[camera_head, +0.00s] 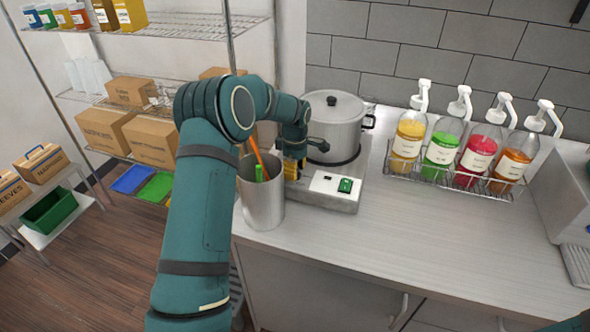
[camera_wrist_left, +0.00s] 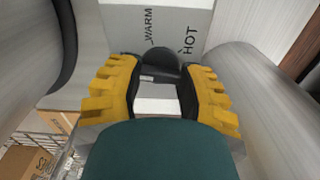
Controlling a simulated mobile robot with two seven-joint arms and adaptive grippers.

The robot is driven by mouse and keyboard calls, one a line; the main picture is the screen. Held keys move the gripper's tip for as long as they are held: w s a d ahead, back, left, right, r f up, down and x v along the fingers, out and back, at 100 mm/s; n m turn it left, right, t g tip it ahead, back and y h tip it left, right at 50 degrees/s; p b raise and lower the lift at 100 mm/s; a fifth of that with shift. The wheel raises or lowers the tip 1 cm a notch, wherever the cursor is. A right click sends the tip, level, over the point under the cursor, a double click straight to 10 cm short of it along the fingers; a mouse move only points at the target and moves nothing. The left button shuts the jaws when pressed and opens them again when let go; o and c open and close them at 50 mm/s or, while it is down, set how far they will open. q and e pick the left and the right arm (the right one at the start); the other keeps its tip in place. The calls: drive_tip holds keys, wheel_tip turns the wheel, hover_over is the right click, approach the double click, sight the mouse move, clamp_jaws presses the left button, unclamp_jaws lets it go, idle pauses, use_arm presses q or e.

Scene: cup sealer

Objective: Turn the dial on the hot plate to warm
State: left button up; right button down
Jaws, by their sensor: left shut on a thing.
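The hot plate (camera_head: 335,202) stands on the counter under a lidded steel pot (camera_head: 335,122). A green switch (camera_head: 345,186) sits on its top panel. My left gripper (camera_head: 292,171) is at its left side. In the left wrist view, the yellow fingers of this gripper (camera_wrist_left: 160,92) are shut on the dark dial (camera_wrist_left: 165,64). The words WARM and HOT show on the grey face of the hot plate (camera_wrist_left: 185,20) just beyond the dial. The fingers hide part of the dial, and I cannot tell its exact setting. My right gripper is out of view.
A steel canister (camera_head: 262,202) with an orange and a green stick stands close beside my left wrist. A wire rack (camera_head: 440,180) of colored syrup pump bottles is to the right. The counter's front middle (camera_head: 420,235) is clear. Shelves with boxes stand at the left.

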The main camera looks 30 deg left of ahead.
use_arm(q)
drive_tip(key=m, duration=1.2)
drive_tip(key=shift+m, duration=0.4)
idle(0.3)
drive_tip(key=o, duration=1.2)
drive_tip(key=shift+r, duration=0.1)
wheel_tip(320, 180, up, 12)
